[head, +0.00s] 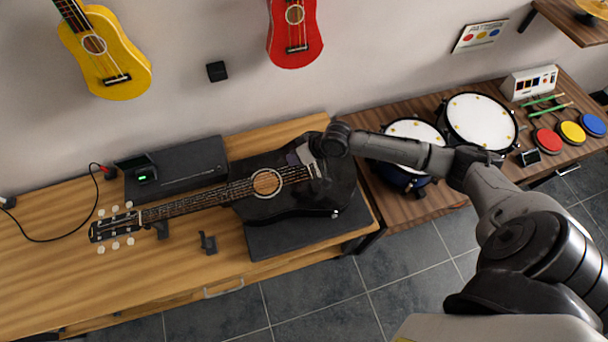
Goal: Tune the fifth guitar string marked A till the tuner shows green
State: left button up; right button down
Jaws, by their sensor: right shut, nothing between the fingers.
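A black acoustic guitar (322,202) lies on the wooden bench, its neck pointing left. Its headstock (112,227) has several pale tuning pegs along both sides; the string marks are too small to read. A small black tuner (146,174) stands behind the neck and shows a green light on its display. My right gripper (299,158) is shut and empty, over the upper part of the guitar body by the bridge end of the strings, far from the pegs. I cannot tell whether it touches the strings. My left gripper is not in view.
A dark case (186,168) lies behind the neck, and a small black stand (208,243) sits in front of it. A cable (62,238) runs at the left. Drums (480,121) and coloured pads (572,133) occupy the right bench. Bare bench (60,290) lies front left.

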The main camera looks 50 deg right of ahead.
jog(key=shift+w+a+r+m, duration=0.1)
jog(key=shift+w+r+m, duration=0.15)
jog(key=shift+m, duration=0.15)
jog(key=shift+f, duration=0.1)
jog(key=b, duration=0.8)
send_over(293, 178)
jog(key=f, duration=0.6)
jog(key=shift+d+f, duration=0.25)
jog(key=shift+d, duration=0.05)
jog(key=shift+f, duration=1.1)
jog(key=shift+f, duration=0.15)
dwell(0.4)
